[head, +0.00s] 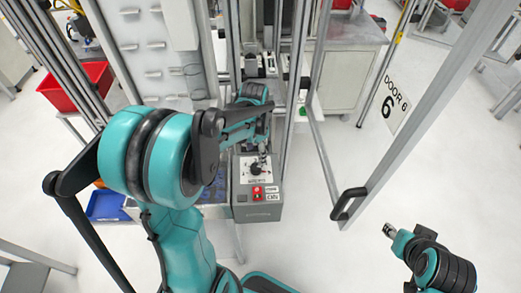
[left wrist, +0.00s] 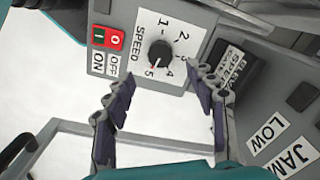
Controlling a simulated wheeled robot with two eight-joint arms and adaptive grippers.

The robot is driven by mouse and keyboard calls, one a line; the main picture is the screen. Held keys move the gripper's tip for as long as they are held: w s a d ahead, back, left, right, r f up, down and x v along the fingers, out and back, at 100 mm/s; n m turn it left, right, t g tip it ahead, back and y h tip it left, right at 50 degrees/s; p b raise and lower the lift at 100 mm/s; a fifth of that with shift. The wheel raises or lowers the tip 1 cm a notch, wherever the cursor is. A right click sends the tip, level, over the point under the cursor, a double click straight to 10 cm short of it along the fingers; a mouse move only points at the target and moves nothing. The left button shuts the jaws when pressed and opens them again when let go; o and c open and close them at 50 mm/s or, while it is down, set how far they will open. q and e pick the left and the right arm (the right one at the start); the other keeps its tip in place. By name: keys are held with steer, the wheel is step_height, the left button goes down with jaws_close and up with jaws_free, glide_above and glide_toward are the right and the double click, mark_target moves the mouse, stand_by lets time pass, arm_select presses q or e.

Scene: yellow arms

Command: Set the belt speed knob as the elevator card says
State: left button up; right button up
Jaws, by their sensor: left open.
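The belt speed knob (left wrist: 160,54) is black and round, on a white SPEED dial (left wrist: 143,22) numbered 1 to 5. Its mark seems to point near the 5. In the head view the knob (head: 257,169) sits on top of a grey control box (head: 258,212). My left gripper (left wrist: 163,100) is open and empty, its two fingers apart on the near side of the knob and not touching it. A dark card (left wrist: 233,62) with partly legible ELEV SPEED lettering is right of the dial. The end of my right arm (head: 395,235) is low at the right; its fingers are unclear.
A red and green ON/OFF switch (left wrist: 108,38) is left of the dial. LOW and JAM labels (left wrist: 291,156) are on the panel at right. A door 6 frame with a black handle (head: 347,203) stands right of the box. A blue bin (head: 107,205) is at left.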

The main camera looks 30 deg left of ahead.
mark_target(256, 166)
arm_select(q)
step_height(256, 166, down, 8)
steer(key=shift+w+r+b, duration=0.1)
steer(key=shift+b, duration=0.95)
steer(key=c, duration=1.2)
